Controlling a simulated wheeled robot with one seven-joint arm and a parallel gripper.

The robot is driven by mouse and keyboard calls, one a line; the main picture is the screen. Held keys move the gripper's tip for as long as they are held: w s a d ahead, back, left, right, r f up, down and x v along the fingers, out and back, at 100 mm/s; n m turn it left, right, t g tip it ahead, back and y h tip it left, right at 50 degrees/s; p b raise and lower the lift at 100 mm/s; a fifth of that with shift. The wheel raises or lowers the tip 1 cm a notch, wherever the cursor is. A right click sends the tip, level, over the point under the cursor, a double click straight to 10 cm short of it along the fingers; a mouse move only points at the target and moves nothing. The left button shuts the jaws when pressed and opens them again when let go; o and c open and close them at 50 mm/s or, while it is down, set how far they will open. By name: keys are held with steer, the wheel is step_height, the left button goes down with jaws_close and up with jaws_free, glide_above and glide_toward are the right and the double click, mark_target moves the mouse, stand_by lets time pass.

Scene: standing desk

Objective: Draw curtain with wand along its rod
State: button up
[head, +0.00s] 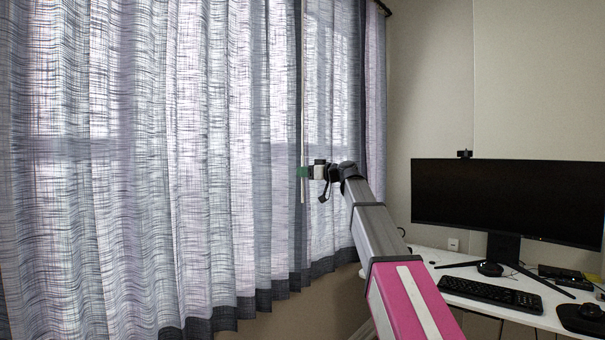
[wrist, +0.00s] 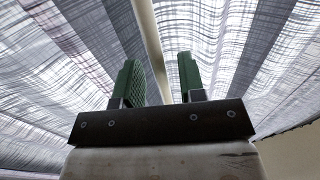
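The curtain (head: 215,130) is a sheer grey-purple woven cloth with a dark hem, and it hangs across the left and middle of the head view. Its pale, thin wand (head: 303,80) hangs upright in front of the cloth. My gripper (head: 303,172) is at the wand's lower part, with a short length showing below it. In the wrist view the green fingers of my gripper (wrist: 160,80) are apart. The wand (wrist: 150,40) shows between them, nearer the left finger, with a gap to the right finger. Whether it touches the left finger I cannot tell.
A dark rod end (head: 383,7) shows at the top beside the wall. My arm passes close to the desk's left edge.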

steer(key=shift+w+a, duration=0.2)
steer(key=shift+a, duration=0.3)
